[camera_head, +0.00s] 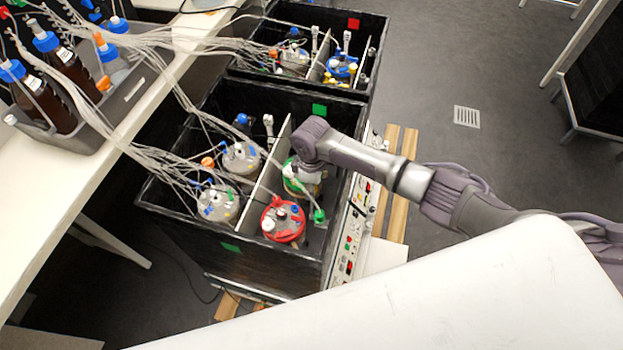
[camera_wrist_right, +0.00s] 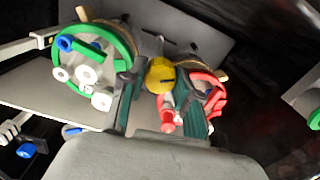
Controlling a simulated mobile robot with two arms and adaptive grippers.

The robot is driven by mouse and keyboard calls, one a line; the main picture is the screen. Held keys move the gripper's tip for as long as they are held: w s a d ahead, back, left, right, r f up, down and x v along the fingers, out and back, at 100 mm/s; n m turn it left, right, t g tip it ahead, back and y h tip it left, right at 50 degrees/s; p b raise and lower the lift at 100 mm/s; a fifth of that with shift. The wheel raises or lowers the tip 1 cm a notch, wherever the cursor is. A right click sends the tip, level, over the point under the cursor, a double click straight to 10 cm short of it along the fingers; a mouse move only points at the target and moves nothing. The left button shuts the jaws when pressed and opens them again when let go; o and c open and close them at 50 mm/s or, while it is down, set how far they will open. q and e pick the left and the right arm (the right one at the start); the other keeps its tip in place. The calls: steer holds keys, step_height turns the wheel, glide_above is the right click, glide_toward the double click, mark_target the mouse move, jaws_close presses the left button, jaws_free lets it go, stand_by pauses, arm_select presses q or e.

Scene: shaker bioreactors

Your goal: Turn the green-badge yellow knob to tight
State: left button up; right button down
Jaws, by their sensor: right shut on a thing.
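The yellow knob (camera_wrist_right: 161,75) shows in the right wrist view between the two fingers of my right gripper (camera_wrist_right: 157,92), which is shut on it. A dark line runs across the knob's face. Which way it reads is too small to tell. In the head view my right arm reaches down into the front black box, marked by a green badge (camera_head: 319,110), and it hides the knob and fingertips. A second green badge (camera_head: 230,247) is on the box's near side. My left gripper is in neither view.
A green-rimmed vessel (camera_wrist_right: 92,70) and a red-rimmed vessel (camera_wrist_right: 205,88) stand close on either side of the knob. Clear-lidded vessels with many tubes (camera_head: 218,203) fill the box's left part. A second black box with a red badge (camera_head: 353,23) stands behind.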

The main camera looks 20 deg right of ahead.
steer(key=m+p, duration=0.2)
steer(key=shift+r+m, duration=0.25)
steer(key=shift+m, duration=0.15)
steer(key=m+p, duration=0.2)
steer(key=m, duration=0.1)
steer(key=shift+m+p, duration=0.35)
steer(key=shift+m, duration=0.05)
steer(key=m+p, duration=0.1)
steer(key=m, duration=0.2)
steer(key=shift+f+p, duration=0.1)
steer(key=shift+p, duration=0.3)
steer(key=shift+f+m+p, duration=0.1)
steer(key=shift+m+p, duration=0.4)
steer(key=shift+m, duration=0.9)
steer(key=c, duration=0.8)
jaws_free()
